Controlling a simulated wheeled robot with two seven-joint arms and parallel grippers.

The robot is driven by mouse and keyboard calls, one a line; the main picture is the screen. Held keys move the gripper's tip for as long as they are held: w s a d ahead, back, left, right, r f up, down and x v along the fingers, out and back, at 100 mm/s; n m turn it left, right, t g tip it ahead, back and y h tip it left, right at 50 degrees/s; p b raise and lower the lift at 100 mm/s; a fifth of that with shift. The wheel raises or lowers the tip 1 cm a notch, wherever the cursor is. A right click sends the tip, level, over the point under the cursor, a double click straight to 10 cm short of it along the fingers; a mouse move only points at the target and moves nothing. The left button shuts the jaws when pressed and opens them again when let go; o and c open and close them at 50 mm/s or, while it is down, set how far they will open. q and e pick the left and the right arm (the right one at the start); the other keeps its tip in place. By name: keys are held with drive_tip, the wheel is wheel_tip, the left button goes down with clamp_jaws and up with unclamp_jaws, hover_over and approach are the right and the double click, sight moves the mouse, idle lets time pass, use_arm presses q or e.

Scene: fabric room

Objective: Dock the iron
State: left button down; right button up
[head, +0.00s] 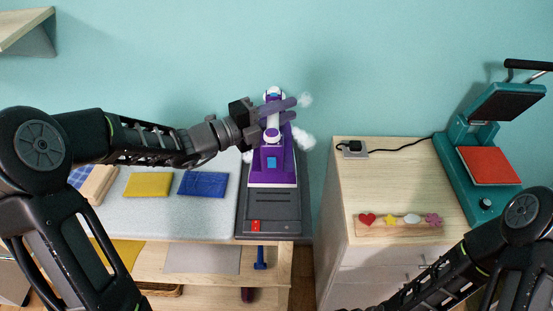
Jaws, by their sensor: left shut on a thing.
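The purple and white iron (272,160) is on the dark grey dock (272,206) at the right end of the ironing surface. The dock has a red switch (256,226) on its front part. My left gripper (284,111) reaches in from the left and is shut on the iron's white handle. White steam-like puffs show on both sides of the iron. Whether the iron is fully seated on the dock cannot be told from above. My right arm comes in at the lower right, and its gripper is outside the picture.
A pale ironing surface (215,217) holds a yellow cloth (148,184) and a blue cloth (203,184). A wooden cabinet (390,180) to the right carries a socket (354,148), a strip of coloured shapes (399,222) and a teal heat press (461,160). A gap separates table and cabinet.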

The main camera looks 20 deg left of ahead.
use_arm(q)
drive_tip(key=shift+f, duration=2.85)
drive_tip(key=shift+f, duration=1.9)
drive_tip(key=c, duration=1.6)
unclamp_jaws()
drive_tip(key=shift+f, duration=0.35)
drive_tip(key=shift+c, duration=0.2)
drive_tip(key=o, duration=0.5)
drive_tip(key=shift+c, duration=0.2)
drive_tip(key=shift+r, duration=0.1)
